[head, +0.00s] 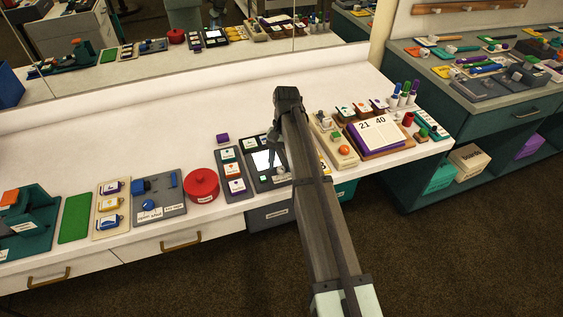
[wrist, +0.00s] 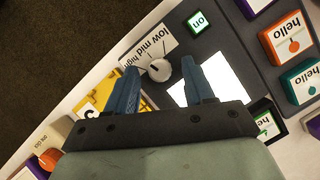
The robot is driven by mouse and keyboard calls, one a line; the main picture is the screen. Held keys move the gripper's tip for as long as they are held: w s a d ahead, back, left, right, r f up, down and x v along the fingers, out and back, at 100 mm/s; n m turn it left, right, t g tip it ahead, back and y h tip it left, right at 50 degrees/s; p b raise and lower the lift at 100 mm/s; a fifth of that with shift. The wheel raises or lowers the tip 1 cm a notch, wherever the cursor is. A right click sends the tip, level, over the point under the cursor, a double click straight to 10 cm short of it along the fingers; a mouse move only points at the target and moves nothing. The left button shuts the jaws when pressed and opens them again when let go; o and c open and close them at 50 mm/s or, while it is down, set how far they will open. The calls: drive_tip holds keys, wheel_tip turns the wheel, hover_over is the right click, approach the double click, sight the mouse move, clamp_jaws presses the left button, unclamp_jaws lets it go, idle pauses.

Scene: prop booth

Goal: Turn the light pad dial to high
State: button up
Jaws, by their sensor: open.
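The light pad (wrist: 224,84) is a dark panel with a bright white screen, and it shows partly behind my arm in the head view (head: 262,160). Its dial (wrist: 160,70) is a small pale round knob beside a white label (wrist: 147,47) reading low, mid, high. I cannot clearly read which mark the dial points to. A green "on" button (wrist: 197,21) sits near the label. My gripper (wrist: 158,66) is open and points down over the pad. In the wrist view the dial appears between its two blue fingertips; I cannot tell whether they touch it.
Cards marked "hello" (wrist: 290,38) lie beside the pad. In the head view, a red round container (head: 201,186) stands to the left and a calendar (head: 376,134) to the right.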

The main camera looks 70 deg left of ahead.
sight(280, 168)
drive_tip(key=shift+a+r, duration=0.1)
drive_tip(key=shift+w+a+r, duration=0.15)
drive_tip(key=shift+a+r, duration=0.05)
drive_tip(key=shift+r, duration=0.35)
drive_tip(key=v, duration=0.3)
drive_tip(key=shift+a+r, duration=0.2)
drive_tip(key=shift+r, duration=0.15)
drive_tip(key=w+a, duration=0.2)
drive_tip(key=a, duration=0.1)
drive_tip(key=w+a, duration=0.2)
drive_tip(key=a, duration=0.1)
drive_tip(key=w+a, duration=0.2)
drive_tip(key=a, duration=0.2)
drive_tip(key=shift+a+f, duration=0.1)
drive_tip(key=s+d+r+m+t+y, duration=0.1)
drive_tip(key=s+d+r+m+y, duration=0.1)
drive_tip(key=s+d+r, duration=0.3)
drive_tip(key=s+d+r+m+t+y, duration=0.1)
drive_tip(key=s+d+r+m+y, duration=0.2)
drive_tip(key=d, duration=0.5)
drive_tip(key=shift+n+h, duration=0.6)
drive_tip(key=shift+h, duration=0.1)
drive_tip(key=f, duration=1.2)
drive_tip(key=shift+w+f, duration=0.3)
drive_tip(key=shift+f, duration=0.05)
